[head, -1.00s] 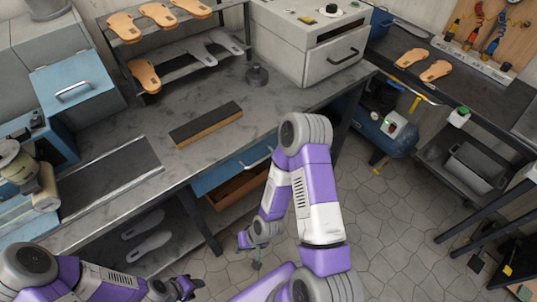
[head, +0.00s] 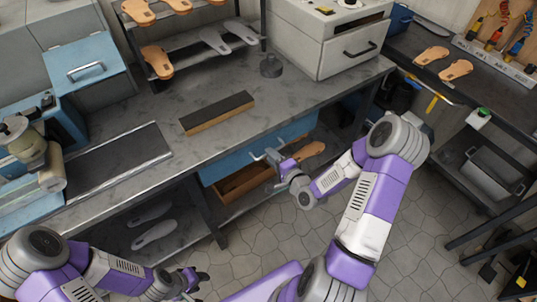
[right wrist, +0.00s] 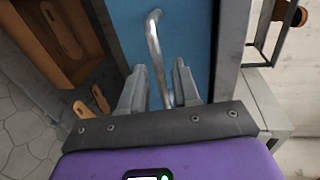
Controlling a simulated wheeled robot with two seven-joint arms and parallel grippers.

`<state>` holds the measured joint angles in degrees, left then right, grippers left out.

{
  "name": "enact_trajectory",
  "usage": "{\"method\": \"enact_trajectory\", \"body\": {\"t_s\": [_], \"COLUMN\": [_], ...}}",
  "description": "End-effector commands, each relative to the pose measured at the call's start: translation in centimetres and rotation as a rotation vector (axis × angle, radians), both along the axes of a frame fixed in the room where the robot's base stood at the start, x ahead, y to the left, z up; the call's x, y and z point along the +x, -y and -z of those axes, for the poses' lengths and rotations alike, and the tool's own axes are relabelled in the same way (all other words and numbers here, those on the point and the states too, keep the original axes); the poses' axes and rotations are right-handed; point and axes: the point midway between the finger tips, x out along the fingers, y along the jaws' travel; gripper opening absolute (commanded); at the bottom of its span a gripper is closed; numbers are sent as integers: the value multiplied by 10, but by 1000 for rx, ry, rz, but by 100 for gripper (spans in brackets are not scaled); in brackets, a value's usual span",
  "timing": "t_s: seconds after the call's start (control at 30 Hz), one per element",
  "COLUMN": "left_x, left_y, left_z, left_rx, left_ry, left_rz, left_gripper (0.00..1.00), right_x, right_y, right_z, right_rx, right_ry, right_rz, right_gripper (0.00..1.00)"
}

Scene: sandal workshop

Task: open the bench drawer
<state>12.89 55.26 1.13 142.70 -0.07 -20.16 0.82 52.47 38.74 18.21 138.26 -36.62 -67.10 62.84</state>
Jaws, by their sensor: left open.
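The bench drawer has a blue front (head: 228,164) under the workbench top and looks shut. It also shows in the right wrist view (right wrist: 195,30). Its bar handle (right wrist: 154,35) runs between the two fingers of my right gripper (right wrist: 160,72). The fingers stand apart on either side of the handle, with a gap showing. In the head view my right gripper (head: 275,160) is in front of the drawer and hides part of the handle. My left gripper (head: 192,280) is open and empty, low in front of the bench, away from the drawer.
A wooden crate (head: 232,190) and sandal soles lie on the shelf below the drawer. A dark-topped block (head: 217,112) lies on the workbench (head: 300,105). The tiled floor (head: 275,235) in front is clear.

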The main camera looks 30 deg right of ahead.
Motion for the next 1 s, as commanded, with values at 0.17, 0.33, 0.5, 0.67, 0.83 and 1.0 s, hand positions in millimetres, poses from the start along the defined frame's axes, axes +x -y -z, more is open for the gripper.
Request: {"method": "enact_trajectory", "body": {"t_s": [0.17, 0.33, 0.5, 0.67, 0.83, 1.0], "left_x": [0, 0, 0, 0, 0, 0], "left_y": [0, 0, 0, 0, 0, 0], "left_z": [5, 5, 5, 5, 5, 5], "left_rx": [0, 0, 0, 0, 0, 0], "left_ry": [0, 0, 0, 0, 0, 0], "left_rz": [0, 0, 0, 0, 0, 0], "left_gripper": [43, 43, 43, 43, 43, 43], "right_x": [20, 26, 26, 26, 26, 26], "right_y": [-2, -3, -2, -2, -2, -2], "right_z": [5, 6, 6, 6, 6, 6], "right_rx": [0, 0, 0, 0, -1, -1], "right_ry": [0, -2, -2, -2, -2, -2], "right_rz": [-1, -1, -1, -1, 0, 0], "right_gripper": [31, 31, 31, 10, 0, 0]}}
